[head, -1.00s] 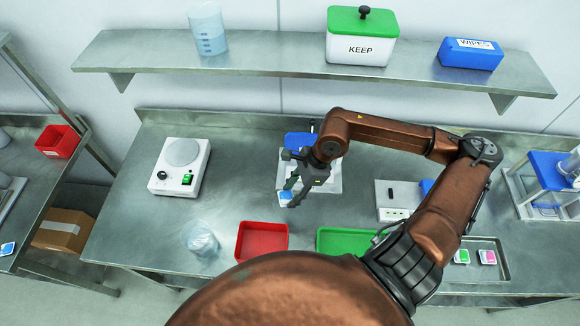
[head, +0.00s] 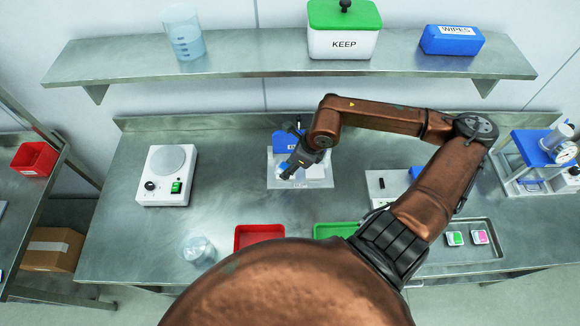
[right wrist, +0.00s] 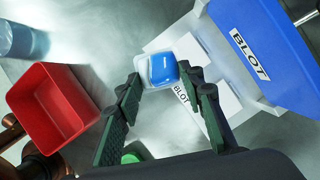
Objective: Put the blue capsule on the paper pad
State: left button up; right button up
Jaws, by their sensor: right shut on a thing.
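My right gripper (head: 289,172) is over the left part of the pale blotting station in the head view. In the right wrist view its two fingers (right wrist: 166,90) are closed on the blue capsule (right wrist: 163,69), a small pod with a blue face and a pale, clear rim. The white paper pad (right wrist: 222,98) with a BLOT label lies just beyond and to the right of the capsule, partly covered by the right finger. I cannot tell whether the capsule touches the pad. My left gripper is not in view.
A blue BLOT box (right wrist: 250,50) stands behind the pad. A red tray (head: 260,235), a green tray (head: 338,230) and a clear cup (head: 197,248) are nearer the front. A white device (head: 167,175) stands left, and a small tray with pods (head: 480,252) right.

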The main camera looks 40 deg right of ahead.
jog(key=w+d+f, duration=0.1)
jog(key=f, duration=0.1)
jog(key=w+d+f, duration=0.2)
jog(key=f, duration=0.1)
jog(key=shift+w+d+f, duration=0.15)
jog(key=shift+d+f, duration=0.05)
jog(key=shift+f, duration=0.1)
notch_tip(320, 180, down, 3)
jog(key=shift+w+d+f+p, duration=0.1)
jog(key=shift+w+p, duration=0.05)
jog(key=shift+p, duration=0.2)
jog(key=shift+f, duration=0.15)
jog(key=shift+f, duration=0.1)
jog(key=o, duration=0.8)
jog(key=shift+o, duration=0.3)
jog(key=v, duration=1.2)
jog(key=shift+p, duration=0.45)
jog(key=shift+d, duration=0.1)
